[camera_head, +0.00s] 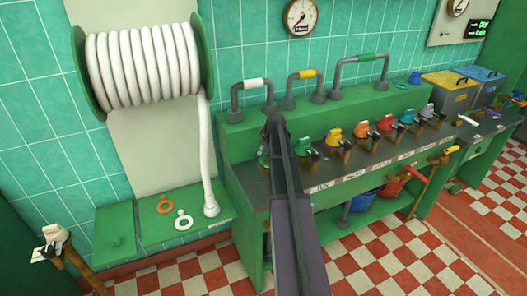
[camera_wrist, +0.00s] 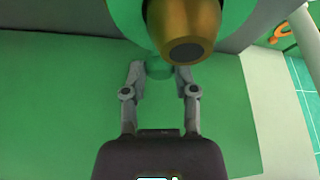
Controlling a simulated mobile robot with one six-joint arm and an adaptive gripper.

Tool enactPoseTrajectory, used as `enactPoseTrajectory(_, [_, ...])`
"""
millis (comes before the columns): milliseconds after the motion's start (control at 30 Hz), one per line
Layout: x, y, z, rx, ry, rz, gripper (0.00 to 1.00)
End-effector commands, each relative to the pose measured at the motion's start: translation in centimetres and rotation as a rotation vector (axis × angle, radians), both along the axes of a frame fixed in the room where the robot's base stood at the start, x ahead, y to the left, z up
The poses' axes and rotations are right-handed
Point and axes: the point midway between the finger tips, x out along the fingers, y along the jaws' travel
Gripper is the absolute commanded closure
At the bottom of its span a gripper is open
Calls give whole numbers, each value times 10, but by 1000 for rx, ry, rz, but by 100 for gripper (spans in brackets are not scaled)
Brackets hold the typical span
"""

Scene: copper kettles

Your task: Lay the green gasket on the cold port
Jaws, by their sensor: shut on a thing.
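In the wrist view, my gripper (camera_wrist: 160,75) is shut on the narrow tab of a green gasket (camera_wrist: 125,15), whose round part fills the top of the picture. A brass cylinder with a dark end (camera_wrist: 185,30) overlaps the ring and hides much of it. I cannot tell whether they touch. In the head view, my arm hides the gripper. A small green piece (camera_head: 263,157) shows just left of the arm at the bench's left end. I cannot make out which fitting is the cold port.
An orange gasket (camera_head: 164,204) and a white gasket (camera_head: 183,220) lie on the low green shelf (camera_head: 150,238). A white hose (camera_head: 205,150) hangs from the reel to that shelf. Several coloured taps, including a yellow one (camera_head: 334,136), line the bench right of my arm.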

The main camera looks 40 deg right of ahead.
Motion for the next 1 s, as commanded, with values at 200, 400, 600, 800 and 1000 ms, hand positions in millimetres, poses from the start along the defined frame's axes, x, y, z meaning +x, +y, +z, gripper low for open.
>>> enactPoseTrajectory(200, [0,0,-4,0,0,0,95])
enactPoseTrajectory(400, [0,0,-4,0,0,0,24])
enactPoseTrajectory(600, [0,0,-4,0,0,1,22])
enactPoseTrajectory(800, [0,1,-4,0,0,1,22])
enactPoseTrajectory(1000, [0,1,1,0,0,1,22])
